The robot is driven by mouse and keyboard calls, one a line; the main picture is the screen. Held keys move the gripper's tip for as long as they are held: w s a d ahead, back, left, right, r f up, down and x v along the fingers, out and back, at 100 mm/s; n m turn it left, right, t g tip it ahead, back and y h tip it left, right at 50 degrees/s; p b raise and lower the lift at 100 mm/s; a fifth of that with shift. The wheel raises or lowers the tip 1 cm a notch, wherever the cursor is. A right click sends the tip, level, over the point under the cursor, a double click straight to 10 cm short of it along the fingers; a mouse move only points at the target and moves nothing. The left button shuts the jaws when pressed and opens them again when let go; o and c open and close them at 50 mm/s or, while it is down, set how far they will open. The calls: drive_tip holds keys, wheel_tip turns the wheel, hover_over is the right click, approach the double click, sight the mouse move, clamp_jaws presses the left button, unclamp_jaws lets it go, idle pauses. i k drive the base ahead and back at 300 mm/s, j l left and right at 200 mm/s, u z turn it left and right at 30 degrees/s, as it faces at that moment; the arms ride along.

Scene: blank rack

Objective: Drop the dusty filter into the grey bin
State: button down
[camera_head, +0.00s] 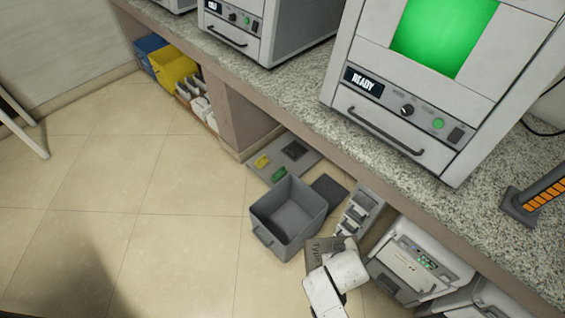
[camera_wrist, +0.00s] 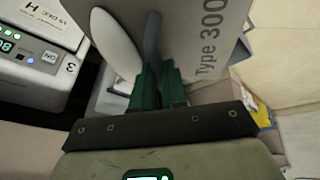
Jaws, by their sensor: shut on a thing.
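The grey filter (camera_head: 318,252), with "Type" lettering, is held at the end of my white arm in the head view. It fills the upper middle of the wrist view as a grey panel (camera_wrist: 207,30) marked "Type 300". The grey bin (camera_head: 302,197) stands open and upright on the floor, and looks empty. In the head view the filter is just right of and below the bin, outside its opening. The bin cannot be made out in the wrist view.
A granite counter (camera_head: 300,90) runs along the right, with machines on top. A grey mat (camera_head: 295,152) with yellow and green items lies behind the bin. A slotted holder (camera_head: 357,212) and white units (camera_head: 418,258) stand under the counter.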

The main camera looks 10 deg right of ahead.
sight(288, 227)
drive_tip(key=i+j, duration=1.25)
drive_tip(key=j, duration=0.15)
